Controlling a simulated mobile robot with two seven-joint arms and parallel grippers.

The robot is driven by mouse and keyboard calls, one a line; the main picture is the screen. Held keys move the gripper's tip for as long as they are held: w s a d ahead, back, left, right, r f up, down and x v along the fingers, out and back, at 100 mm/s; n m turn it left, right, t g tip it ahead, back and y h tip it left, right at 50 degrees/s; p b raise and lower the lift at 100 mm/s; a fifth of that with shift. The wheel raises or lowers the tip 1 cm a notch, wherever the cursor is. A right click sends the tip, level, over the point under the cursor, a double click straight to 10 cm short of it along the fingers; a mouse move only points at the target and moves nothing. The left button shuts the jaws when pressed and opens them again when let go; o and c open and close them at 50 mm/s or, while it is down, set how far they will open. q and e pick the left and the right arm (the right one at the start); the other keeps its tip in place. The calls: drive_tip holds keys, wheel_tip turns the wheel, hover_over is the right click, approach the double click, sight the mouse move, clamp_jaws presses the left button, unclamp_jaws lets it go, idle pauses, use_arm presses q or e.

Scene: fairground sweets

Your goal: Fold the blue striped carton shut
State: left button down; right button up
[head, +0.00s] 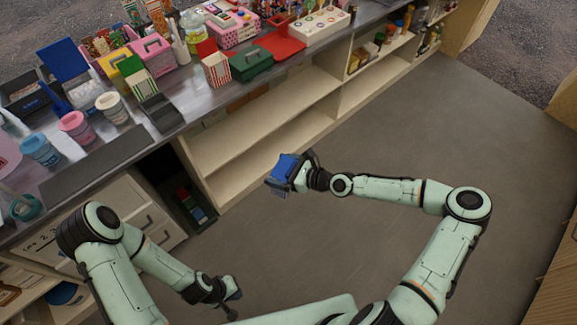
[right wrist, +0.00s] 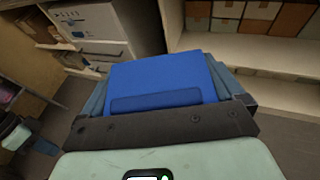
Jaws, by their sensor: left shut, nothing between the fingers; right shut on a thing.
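My right gripper (head: 280,181) is shut on a blue box-like thing (head: 287,166) and holds it out over the open floor, in front of the shelves. In the right wrist view its plain blue top (right wrist: 160,75) fills the middle, with a darker blue panel at the near edge. I see no stripes on it and cannot tell for sure whether it is the blue striped carton. Its underside is hidden. My left gripper (head: 234,297) is shut and empty, low at the bottom centre of the head view, well apart from the blue thing.
The metal counter (head: 96,163) at upper left is crowded. Pale shelves (head: 255,130) stand below. The floor (head: 380,140) is clear.

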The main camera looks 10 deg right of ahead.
drive_tip(key=w+a+f+n+g+y, duration=0.1)
drive_tip(key=a+f+n+g+y, duration=0.2)
drive_tip(key=n+g, duration=0.4)
drive_tip(key=shift+a+f+g, duration=0.5)
drive_tip(key=shift+a, duration=0.7)
drive_tip(key=shift+w, duration=0.1)
